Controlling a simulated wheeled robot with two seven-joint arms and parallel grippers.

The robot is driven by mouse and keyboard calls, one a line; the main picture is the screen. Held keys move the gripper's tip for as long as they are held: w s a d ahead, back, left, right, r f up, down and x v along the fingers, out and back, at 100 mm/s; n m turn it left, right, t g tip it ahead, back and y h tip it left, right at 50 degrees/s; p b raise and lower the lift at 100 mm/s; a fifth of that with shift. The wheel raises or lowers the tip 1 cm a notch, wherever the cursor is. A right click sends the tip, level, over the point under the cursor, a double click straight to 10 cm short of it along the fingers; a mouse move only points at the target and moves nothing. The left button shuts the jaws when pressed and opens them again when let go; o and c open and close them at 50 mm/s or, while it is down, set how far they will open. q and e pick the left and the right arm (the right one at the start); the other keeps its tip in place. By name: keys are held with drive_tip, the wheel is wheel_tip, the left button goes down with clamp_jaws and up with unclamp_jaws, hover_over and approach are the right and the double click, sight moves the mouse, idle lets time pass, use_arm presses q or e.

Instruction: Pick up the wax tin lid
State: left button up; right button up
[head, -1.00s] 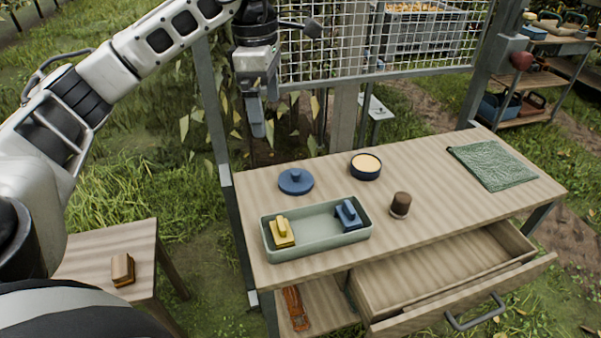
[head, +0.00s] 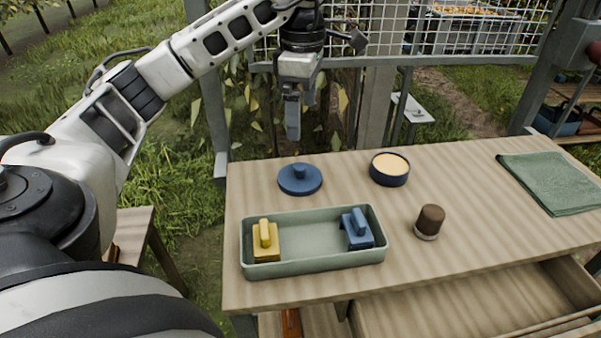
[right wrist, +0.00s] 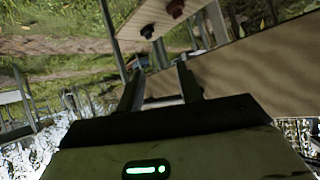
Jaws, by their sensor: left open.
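The wax tin lid (head: 300,180) is a round blue disc with a knob on top. It lies flat on the wooden table behind the tray, apart from the wax tin (head: 390,170), a dark blue round tin showing pale wax. My left gripper (head: 301,108) is open and empty, pointing down, and appears above and beyond the lid in the head view, not touching it. My right gripper (right wrist: 158,88) shows in the right wrist view with its two fingers apart and nothing between them. It is outside the head view.
A pale green tray (head: 315,258) holds a yellow-handled block (head: 265,243) and a blue one (head: 357,230). A brown-topped round item (head: 430,220) stands to its right. A green cloth (head: 553,182) lies at the far right. An open drawer (head: 450,305) juts out below. Wire mesh rises behind the table.

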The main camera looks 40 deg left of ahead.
use_arm(q)
hover_over(300, 166)
drive_tip(key=f, duration=0.8)
drive_tip(key=shift+d+f, duration=0.25)
drive_tip(key=shift+f, duration=0.1)
drive_tip(key=shift+a+f, duration=0.15)
drive_tip(key=shift+f, duration=1.2)
drive_tip(key=shift+a+f, duration=0.15)
drive_tip(key=shift+f, duration=1.2)
drive_tip(key=c, duration=0.8)
